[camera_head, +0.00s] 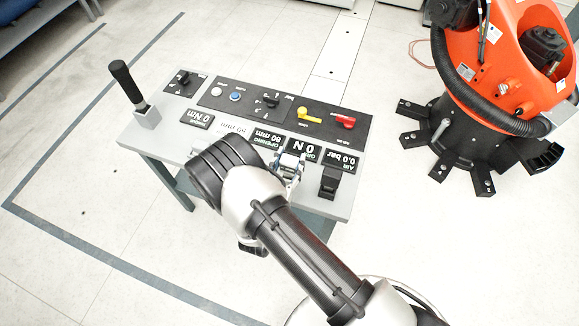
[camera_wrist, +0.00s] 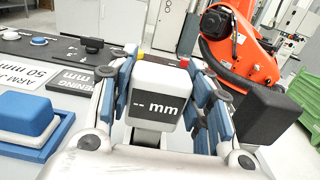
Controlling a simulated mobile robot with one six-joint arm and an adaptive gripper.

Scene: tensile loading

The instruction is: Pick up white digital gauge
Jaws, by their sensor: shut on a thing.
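The white digital gauge (camera_wrist: 157,88) sits between the finger pads in the wrist view, its dark display reading "-- mm". My gripper (camera_wrist: 163,95) is shut on it, with blue pads on its left and right sides. In the head view my gripper (camera_head: 288,168) is over the front right part of the grey table (camera_head: 165,147), partly behind my arm. The gauge is too hidden there to make out. I cannot tell whether the gauge touches the table.
A control panel (camera_head: 238,107) with knobs and yellow and red levers lies along the table's back. A black-handled lever (camera_head: 127,82) stands at the left. A black block (camera_head: 329,182) is right of my gripper. An orange robot (camera_head: 505,70) stands beyond the table.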

